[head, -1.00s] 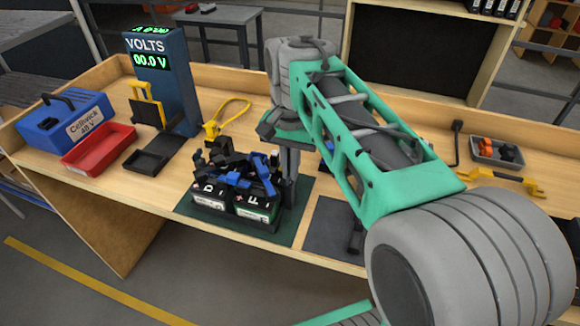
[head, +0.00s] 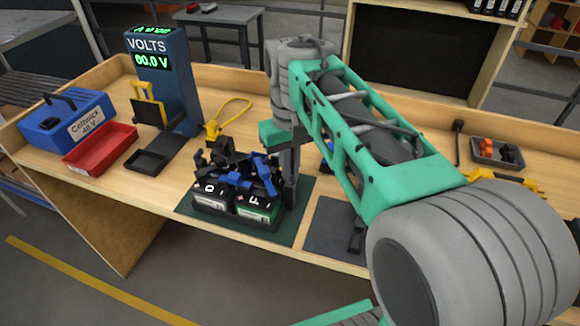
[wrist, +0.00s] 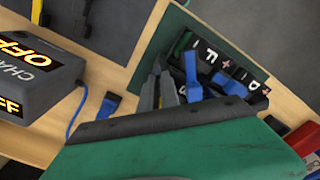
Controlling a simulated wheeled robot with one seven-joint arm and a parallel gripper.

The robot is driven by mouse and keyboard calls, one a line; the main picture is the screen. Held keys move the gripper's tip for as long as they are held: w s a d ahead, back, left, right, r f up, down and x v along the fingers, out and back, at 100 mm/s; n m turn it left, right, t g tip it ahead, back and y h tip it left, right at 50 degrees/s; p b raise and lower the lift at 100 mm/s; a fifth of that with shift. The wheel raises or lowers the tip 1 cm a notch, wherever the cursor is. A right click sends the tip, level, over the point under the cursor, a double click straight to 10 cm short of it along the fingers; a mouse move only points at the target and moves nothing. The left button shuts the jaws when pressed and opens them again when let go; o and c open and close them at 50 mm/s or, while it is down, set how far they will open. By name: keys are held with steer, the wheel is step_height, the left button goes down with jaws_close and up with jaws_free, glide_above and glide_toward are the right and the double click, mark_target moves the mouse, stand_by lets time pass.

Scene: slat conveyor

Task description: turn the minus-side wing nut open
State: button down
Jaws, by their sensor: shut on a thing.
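Two dark battery blocks marked D (head: 212,207) and F (head: 250,208) stand side by side on a dark green mat (head: 190,212). Black and blue clamps (head: 240,180) crowd their tops. My gripper (wrist: 162,88) is down at the battery tops, its grey fingers close together. In the head view its fingers (head: 289,178) point down at the right of the batteries. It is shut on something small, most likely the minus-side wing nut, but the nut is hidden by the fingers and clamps. The wrist view also shows the F and D labels with a plus sign.
A blue meter (head: 165,80) reads 00.0 V behind a yellow-clipped stand. A red tray (head: 100,150) and blue case (head: 65,122) are at left. A grey box marked OFF (wrist: 40,75) shows in the wrist view.

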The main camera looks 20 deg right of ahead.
steer(key=n, duration=0.4)
steer(key=shift+a+n, duration=0.1)
steer(key=shift+n, duration=0.2)
steer(key=n, duration=0.4)
steer(key=shift+n, duration=0.4)
steer(key=shift+a, duration=0.1)
steer(key=c, duration=1.6)
jaws_free()
steer(key=shift+s, duration=0.1)
step_height(320, 180, up, 8)
steer(key=shift+f, duration=0.1)
